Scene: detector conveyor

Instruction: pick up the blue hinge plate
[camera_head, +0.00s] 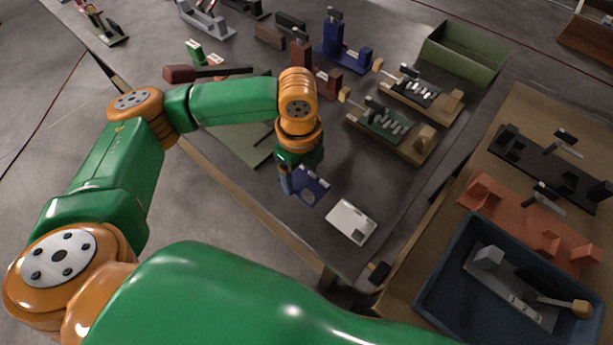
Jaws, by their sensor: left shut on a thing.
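The blue hinge plate (311,186) is a small flat dark-blue piece near the front corner of the grey table (362,263). My left gripper (287,184) reaches down over the plate's left side and is shut on it. The arm's wrist hides part of the plate and most of the fingers. I cannot tell whether the plate touches the table. My right gripper does not show.
A white plate (351,221) lies just right of the blue one. Wooden-based fixtures (420,140), a blue fixture (340,50) and a green bin (466,52) stand farther back. A dark-blue tray (424,297) is at the lower right.

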